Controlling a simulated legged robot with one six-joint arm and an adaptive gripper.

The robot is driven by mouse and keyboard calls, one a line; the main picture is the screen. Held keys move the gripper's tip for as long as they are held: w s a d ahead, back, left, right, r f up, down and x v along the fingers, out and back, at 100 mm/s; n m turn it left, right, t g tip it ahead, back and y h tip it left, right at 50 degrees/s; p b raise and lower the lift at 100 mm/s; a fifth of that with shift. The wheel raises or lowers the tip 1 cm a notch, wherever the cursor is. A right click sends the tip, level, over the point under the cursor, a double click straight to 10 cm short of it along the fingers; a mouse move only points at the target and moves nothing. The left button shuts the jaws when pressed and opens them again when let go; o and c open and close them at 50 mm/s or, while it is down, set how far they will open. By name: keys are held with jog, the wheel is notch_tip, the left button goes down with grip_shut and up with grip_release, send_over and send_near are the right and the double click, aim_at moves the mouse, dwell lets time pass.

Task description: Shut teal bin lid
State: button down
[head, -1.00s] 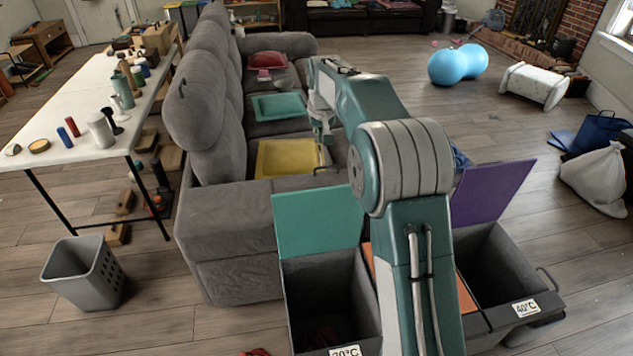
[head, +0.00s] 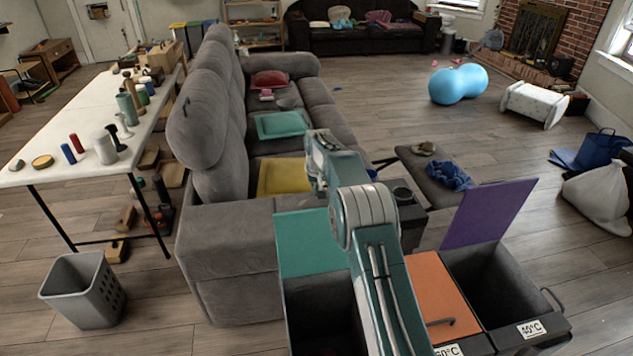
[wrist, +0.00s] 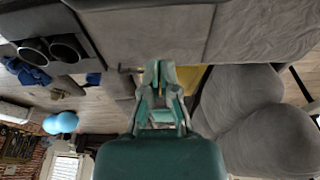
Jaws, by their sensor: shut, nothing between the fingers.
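The teal bin lid (head: 315,243) stands open, raised at the back of the left compartment of the laundry bin. The compartment under it (head: 322,308) is open and dark inside, partly hidden by my arm. I cannot make out the teal lid in the wrist view.
The orange lid (head: 433,290) is down, and the purple lid (head: 487,212) stands open to the right. The grey sofa (head: 228,235) is just behind and left of the bin.

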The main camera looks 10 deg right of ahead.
jog(key=shift+s+f, duration=0.45)
jog(key=shift+s, duration=0.4)
jog(key=shift+s+f, duration=0.45)
jog(key=shift+s, duration=0.4)
jog(key=shift+s, duration=0.1)
